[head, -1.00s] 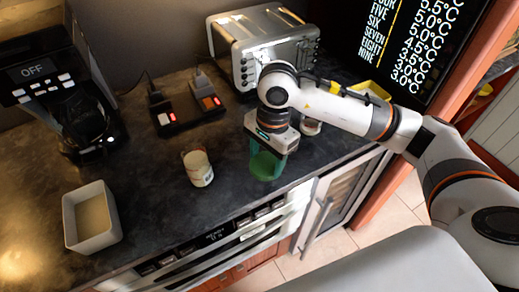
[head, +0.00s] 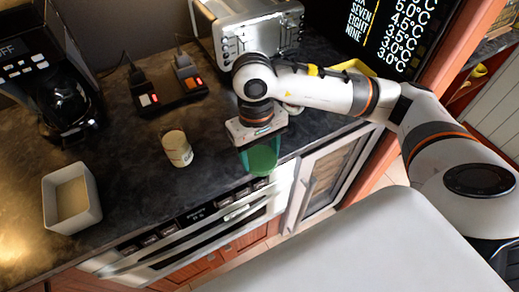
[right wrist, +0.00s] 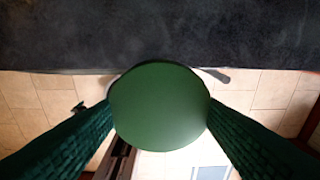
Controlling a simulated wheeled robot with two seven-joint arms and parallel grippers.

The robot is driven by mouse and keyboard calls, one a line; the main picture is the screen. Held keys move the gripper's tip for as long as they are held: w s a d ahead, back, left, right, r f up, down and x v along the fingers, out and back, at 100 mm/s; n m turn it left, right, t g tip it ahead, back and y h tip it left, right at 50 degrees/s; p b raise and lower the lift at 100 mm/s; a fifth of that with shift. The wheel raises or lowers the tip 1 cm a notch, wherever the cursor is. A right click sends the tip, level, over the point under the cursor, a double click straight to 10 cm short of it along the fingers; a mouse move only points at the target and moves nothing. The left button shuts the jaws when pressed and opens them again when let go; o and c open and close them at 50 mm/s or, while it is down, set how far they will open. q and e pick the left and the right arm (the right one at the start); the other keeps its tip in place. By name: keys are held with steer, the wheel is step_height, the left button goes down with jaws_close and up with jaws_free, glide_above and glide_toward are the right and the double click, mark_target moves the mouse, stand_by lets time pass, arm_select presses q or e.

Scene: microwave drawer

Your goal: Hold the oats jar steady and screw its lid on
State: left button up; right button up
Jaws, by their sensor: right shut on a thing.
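My right gripper (head: 258,155) is shut on a round green lid (head: 263,158), held at the counter's front edge. In the right wrist view the lid (right wrist: 159,106) sits between both fingers, with the counter edge and floor tiles behind it. A small pale jar with a cream-coloured top and a label (head: 177,149) stands upright on the counter, left of and apart from my right gripper. It looks like the oats jar, but its label is too small to read. My left gripper is out of view.
A white square container (head: 72,200) stands at the left, below a coffee maker (head: 45,75). A toaster (head: 245,35) and a block with lit switches (head: 168,90) are at the back. Another small jar (head: 293,108) is partly hidden behind my right arm. Counter around the pale jar is clear.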

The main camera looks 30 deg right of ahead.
steer(key=w+a+r+m, duration=0.4)
steer(key=w+a+r, duration=0.7)
steer(key=w+a, duration=0.3)
steer(key=shift+w+a+r+m+y, duration=0.15)
steer(key=shift+a+r+m+y, duration=0.15)
steer(key=shift+a, duration=0.15)
steer(key=shift+f, duration=0.2)
steer(key=shift+f, duration=1.9)
